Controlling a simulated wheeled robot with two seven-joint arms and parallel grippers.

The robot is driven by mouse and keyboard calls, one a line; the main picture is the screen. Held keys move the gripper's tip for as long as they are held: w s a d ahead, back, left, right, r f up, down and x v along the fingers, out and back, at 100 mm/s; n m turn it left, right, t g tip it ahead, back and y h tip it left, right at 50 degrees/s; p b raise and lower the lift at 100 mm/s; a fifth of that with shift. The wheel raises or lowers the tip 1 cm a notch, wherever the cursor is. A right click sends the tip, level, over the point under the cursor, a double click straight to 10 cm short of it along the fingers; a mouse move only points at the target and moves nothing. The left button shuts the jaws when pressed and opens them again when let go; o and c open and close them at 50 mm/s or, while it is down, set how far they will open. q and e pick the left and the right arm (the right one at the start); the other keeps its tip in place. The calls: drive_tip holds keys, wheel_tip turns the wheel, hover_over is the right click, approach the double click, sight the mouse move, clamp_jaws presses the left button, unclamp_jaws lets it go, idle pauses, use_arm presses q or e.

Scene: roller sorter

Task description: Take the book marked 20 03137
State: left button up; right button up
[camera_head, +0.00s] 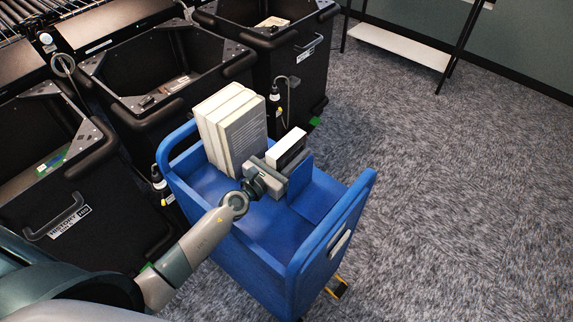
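My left gripper (284,163) reaches into the blue cart (262,268) from the left. A book with a white cover and a dark edge (287,147) stands right at its fingers, beside a blue divider (312,200). I cannot tell whether the fingers are closed on this book or only around it. Several pale thick books (240,130) stand upright together at the cart's back left, just behind the gripper. Their markings are too small to read, so the number 20 03137 cannot be made out. My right gripper is out of view.
Black bins stand along the left and back: a left bin (75,225), a middle bin (140,108) and a back bin (300,68), with items inside. A white low shelf (400,46) stands at the back. Grey carpet (460,200) to the right is clear.

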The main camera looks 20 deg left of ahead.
sight(300, 130)
use_arm(q)
drive_tip(key=c, duration=1)
drive_tip(key=shift+r, duration=0.1)
drive_tip(key=shift+r+p, duration=0.65)
drive_tip(key=shift+p, duration=0.05)
wheel_tip(300, 130, up, 3)
drive_tip(key=p, duration=0.2)
drive_tip(key=shift+p, duration=0.3)
drive_tip(key=shift+w+r+p, duration=0.3)
drive_tip(key=shift+w+r, duration=0.25)
drive_tip(key=shift+w, duration=0.15)
drive_tip(key=w+r+p, duration=0.1)
drive_tip(key=w+r, duration=0.4)
drive_tip(key=w, duration=0.5)
drive_tip(key=shift+w+d+r, duration=0.2)
drive_tip(key=shift+d+r, duration=0.05)
drive_tip(key=shift+d, duration=0.15)
